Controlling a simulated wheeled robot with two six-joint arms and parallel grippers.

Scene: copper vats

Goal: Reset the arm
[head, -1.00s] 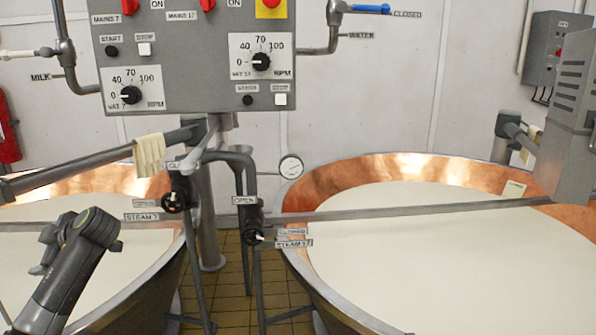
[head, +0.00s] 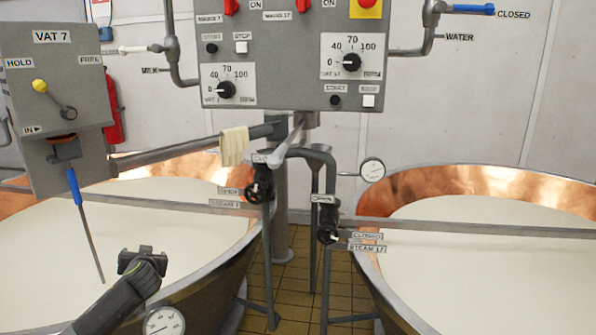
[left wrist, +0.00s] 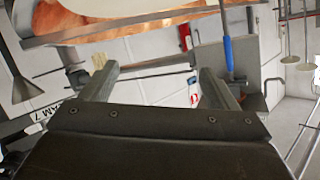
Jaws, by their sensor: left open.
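My left arm comes in from the lower left of the head view, with the left gripper (head: 142,258) over the front of the left copper vat (head: 230,248). In the left wrist view the two fingers of the gripper (left wrist: 160,85) stand wide apart with nothing between them. That view looks tilted, with a copper vat rim (left wrist: 120,20) across its top and a blue rod (left wrist: 228,60) beyond the right finger. My right gripper is in neither view.
A control panel (head: 290,75) hangs at the top centre. The grey Vat 7 box (head: 55,90) stands at the left, its blue-handled rod (head: 75,190) hanging over the left vat. Steam valves (head: 327,225) stand between the vats. The right vat (head: 420,190) is at the right. A cloth (head: 235,146) hangs on a pipe.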

